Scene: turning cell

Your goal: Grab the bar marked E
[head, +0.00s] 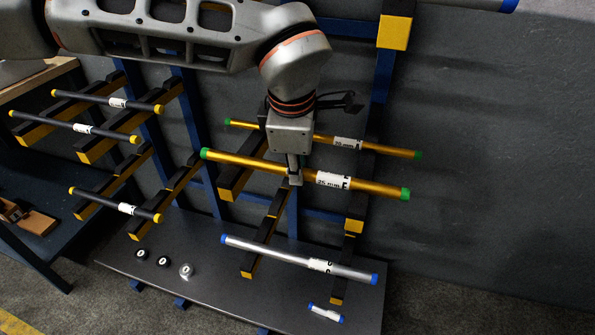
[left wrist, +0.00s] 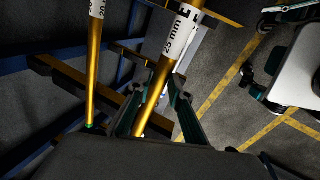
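The bar marked E (head: 270,170) is brass-coloured with green ends and a white label reading 25 mm E. It lies across two arms of the rack. It also shows in the left wrist view (left wrist: 158,97), with the label near the top. My left gripper (head: 295,180) reaches down from above to the bar, left of the label. In the left wrist view my left gripper's fingertips (left wrist: 167,72) are on either side of the bar, close against it, and look shut on it. My right gripper is in neither view.
A thinner brass bar (head: 385,151) lies just behind. A silver bar (head: 290,257) with blue ends is on lower arms, and a short blue-ended piece (head: 326,313) is below. Dark yellow-ended bars (head: 90,101) hang on the left. Round pieces (head: 186,271) sit on the grey shelf (head: 215,300).

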